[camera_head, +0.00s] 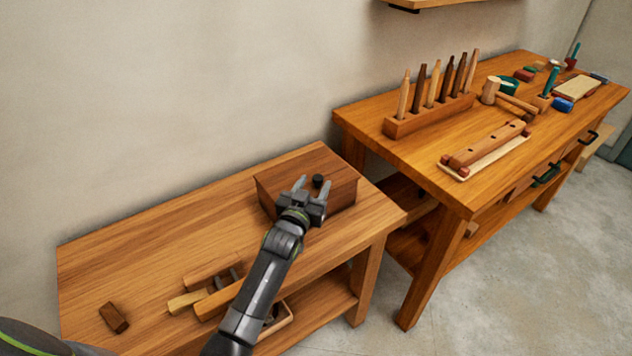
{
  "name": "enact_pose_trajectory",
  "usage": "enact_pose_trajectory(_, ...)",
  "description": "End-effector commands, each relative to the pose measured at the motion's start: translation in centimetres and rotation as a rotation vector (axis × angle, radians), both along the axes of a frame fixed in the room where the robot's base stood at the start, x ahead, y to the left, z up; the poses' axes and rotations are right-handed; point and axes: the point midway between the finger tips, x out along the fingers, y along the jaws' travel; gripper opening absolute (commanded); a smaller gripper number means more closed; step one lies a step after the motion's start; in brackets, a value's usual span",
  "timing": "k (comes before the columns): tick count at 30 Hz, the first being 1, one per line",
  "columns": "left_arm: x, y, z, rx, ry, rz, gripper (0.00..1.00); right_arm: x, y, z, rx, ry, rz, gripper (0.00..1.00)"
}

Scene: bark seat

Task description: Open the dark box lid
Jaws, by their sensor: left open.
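The dark brown wooden box (337,193) sits near the right end of the low bench, and its lid (290,176) looks closed. A small black knob (318,181) stands on the lid. My left gripper (309,184) is over the front part of the box with its fingers apart, one finger to the left of the knob and one close to or below it. I cannot tell whether a finger touches the knob or lid. The gripper and wrist hide part of the box's front. My right gripper is not in view.
Wooden tools (215,292) and a small dark block (113,317) lie on the low bench (150,250) to the left. A taller workbench (440,140) with a tool rack (428,117) stands close on the right. The wall is behind.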

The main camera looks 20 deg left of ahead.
Motion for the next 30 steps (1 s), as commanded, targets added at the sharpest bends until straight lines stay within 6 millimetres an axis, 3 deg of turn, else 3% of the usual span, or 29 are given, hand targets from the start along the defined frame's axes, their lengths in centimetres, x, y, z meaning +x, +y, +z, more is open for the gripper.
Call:
enact_pose_trajectory(6,2.0,-0.1,-0.1,0.0,0.0,0.0,0.48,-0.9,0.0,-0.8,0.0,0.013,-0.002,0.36)
enact_pose_trajectory(17,2.3,-0.1,0.0,-0.001,0.001,0.0,0.46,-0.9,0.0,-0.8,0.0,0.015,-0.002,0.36)
enact_pose_trajectory(27,2.2,-0.1,0.0,-0.001,0.001,0.0,0.02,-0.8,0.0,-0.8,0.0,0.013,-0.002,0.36)
enact_pose_trajectory(30,2.2,-0.1,0.0,-0.001,0.001,0.0,0.0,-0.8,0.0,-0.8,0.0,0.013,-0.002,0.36)
